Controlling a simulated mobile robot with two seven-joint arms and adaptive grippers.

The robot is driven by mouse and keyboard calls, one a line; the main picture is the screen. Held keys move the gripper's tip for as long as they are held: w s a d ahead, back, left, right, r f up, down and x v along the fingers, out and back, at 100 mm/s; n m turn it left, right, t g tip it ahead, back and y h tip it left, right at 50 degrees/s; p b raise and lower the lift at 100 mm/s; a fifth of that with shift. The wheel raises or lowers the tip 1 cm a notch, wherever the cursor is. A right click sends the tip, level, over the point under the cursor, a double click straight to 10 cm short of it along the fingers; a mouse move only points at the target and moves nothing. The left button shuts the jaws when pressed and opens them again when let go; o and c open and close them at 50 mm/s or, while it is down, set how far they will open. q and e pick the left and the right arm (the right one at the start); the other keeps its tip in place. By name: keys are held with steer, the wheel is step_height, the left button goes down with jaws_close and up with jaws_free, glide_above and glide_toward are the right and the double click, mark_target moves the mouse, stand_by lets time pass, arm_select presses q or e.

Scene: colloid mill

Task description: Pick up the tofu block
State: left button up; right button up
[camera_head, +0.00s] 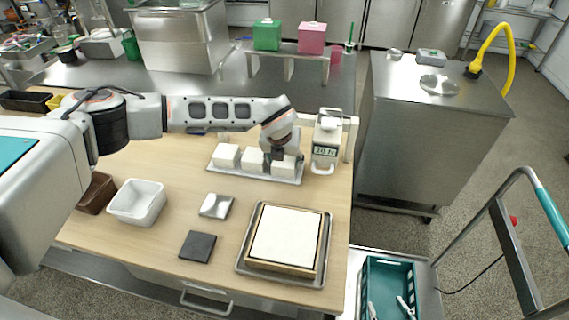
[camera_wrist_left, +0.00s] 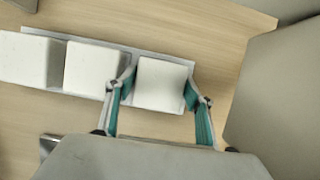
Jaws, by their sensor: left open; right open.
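Several white tofu blocks stand in a row on a metal tray (camera_head: 236,173) at the back right of the wooden table. The left block (camera_head: 227,154), middle block (camera_head: 251,160) and right block (camera_head: 285,168) are apart from each other. My left gripper (camera_head: 278,157) is low over the right block. In the left wrist view, the left gripper (camera_wrist_left: 159,92) is open, with its teal fingers on either side of the right block (camera_wrist_left: 160,84). I cannot tell whether they touch it. My right gripper is not in view.
A scale (camera_head: 325,152) stands close right of the tray. In front are a white bin (camera_head: 138,202), a brown bin (camera_head: 96,193), a small metal plate (camera_head: 215,206), a dark pad (camera_head: 198,246) and a framed white slab (camera_head: 286,237). The table between them is clear.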

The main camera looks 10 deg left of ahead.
arm_select(q)
steer(key=c, duration=0.5)
